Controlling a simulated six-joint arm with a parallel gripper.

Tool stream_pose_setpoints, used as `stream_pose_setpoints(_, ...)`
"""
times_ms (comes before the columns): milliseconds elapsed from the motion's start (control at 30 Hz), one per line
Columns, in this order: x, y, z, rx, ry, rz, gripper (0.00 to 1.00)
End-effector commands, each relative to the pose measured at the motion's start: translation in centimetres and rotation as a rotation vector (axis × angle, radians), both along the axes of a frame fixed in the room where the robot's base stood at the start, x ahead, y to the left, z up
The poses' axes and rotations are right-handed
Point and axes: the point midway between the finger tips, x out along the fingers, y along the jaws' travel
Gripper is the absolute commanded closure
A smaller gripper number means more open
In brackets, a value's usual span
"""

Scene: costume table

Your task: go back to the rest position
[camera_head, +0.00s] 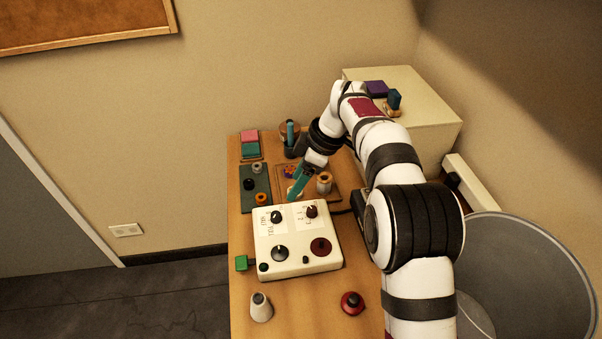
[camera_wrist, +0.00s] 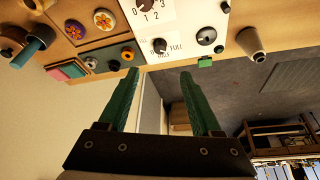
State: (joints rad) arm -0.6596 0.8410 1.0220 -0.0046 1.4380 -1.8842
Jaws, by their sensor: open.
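My gripper (camera_head: 298,184) is over the wooden table, just behind the white control box (camera_head: 291,266) and close to a small wooden tray (camera_head: 332,194). In the wrist view my gripper (camera_wrist: 159,74) shows two green fingers, spread apart with nothing between them. The control box (camera_wrist: 181,18) shows beyond the fingertips there, with its dials and printed labels. My arm comes in from the lower right of the head view and bends down towards the table.
A white cone (camera_head: 261,309) and a red knob (camera_head: 352,303) are in front. A large bin (camera_head: 535,270) stands right.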

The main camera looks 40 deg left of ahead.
Motion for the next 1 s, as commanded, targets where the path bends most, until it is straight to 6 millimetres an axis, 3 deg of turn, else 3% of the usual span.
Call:
stream_pose_setpoints(200, 0.4, -0.9, 2.4, 0.001, 0.0, 0.0, 0.34)
stream_pose_setpoints(667, 0.5, -1.3, 2.8, -0.003, 0.004, -0.017, 0.34)
stream_pose_setpoints(767, 0.7, -5.4, 5.0, -0.044, 0.047, -0.214, 0.34)
stream_pose_setpoints(867, -1.1, -14.2, 8.4, -0.124, 0.151, -0.652, 0.34)
stream_pose_setpoints(900, -2.8, -18.1, 9.4, -0.158, 0.201, -0.863, 0.34)
stream_pose_setpoints(967, -6.3, -23.5, 10.1, -0.203, 0.277, -1.18, 0.34)
stream_pose_setpoints(1000, -8.9, -26.6, 10.0, -0.228, 0.326, -1.384, 0.34)
